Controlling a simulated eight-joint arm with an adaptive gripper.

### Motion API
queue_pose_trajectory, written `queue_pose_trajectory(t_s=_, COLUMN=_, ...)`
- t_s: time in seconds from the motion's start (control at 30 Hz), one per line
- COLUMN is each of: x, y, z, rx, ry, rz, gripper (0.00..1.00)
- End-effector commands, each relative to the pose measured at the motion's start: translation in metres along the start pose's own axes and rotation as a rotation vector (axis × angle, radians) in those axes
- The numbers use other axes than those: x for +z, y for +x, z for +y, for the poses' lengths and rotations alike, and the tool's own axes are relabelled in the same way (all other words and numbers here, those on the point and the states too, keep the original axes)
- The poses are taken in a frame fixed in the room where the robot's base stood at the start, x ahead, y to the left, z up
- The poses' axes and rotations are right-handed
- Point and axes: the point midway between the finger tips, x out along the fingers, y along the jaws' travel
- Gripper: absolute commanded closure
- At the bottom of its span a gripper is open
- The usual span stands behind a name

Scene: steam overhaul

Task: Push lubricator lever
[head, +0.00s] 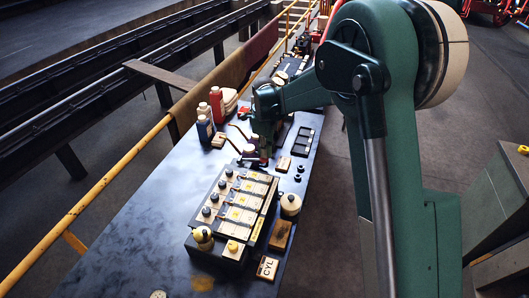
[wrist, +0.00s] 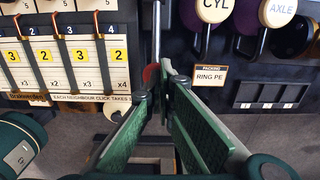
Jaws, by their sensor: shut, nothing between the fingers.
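The lubricator is the long box with white panels (head: 235,208) on the bench in the head view. Its panels (wrist: 66,65) with yellow number tags fill the upper left of the wrist view. A metal rod with a red end (wrist: 151,74), which looks like the lever, stands at the top centre of the wrist view. My gripper (wrist: 161,72) has its green fingers together, with the tips right at the red end; I cannot tell if they touch it. In the head view my gripper (head: 259,152) is small, past the far end of the box, and the lever is not clear.
Red and blue bottles (head: 205,118) stand left of my gripper. Wooden tags, including the CYL tag (head: 267,267), lie along the box's right side. Round CYL and AXLE discs (wrist: 215,10) and a RING PE label (wrist: 209,75) are at right.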

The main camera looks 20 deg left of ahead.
Motion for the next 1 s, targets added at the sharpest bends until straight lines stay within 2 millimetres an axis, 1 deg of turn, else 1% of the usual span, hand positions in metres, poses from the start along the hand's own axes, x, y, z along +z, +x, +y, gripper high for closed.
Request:
queue_pose_trajectory(t_s=0.17, x=-0.004, y=0.006, z=0.000, rx=0.002, ry=0.001, rz=-0.033, gripper=1.00)
queue_pose_trajectory(t_s=0.6, x=-0.017, y=0.039, z=0.000, rx=0.000, ry=0.001, rz=-0.259, gripper=1.00)
queue_pose_trajectory(t_s=0.8, x=-0.019, y=0.049, z=0.000, rx=0.000, ry=0.000, rz=-0.267, gripper=1.00)
queue_pose_trajectory(t_s=1.0, x=-0.020, y=0.050, z=0.000, rx=0.000, ry=0.000, rz=-0.266, gripper=1.00)
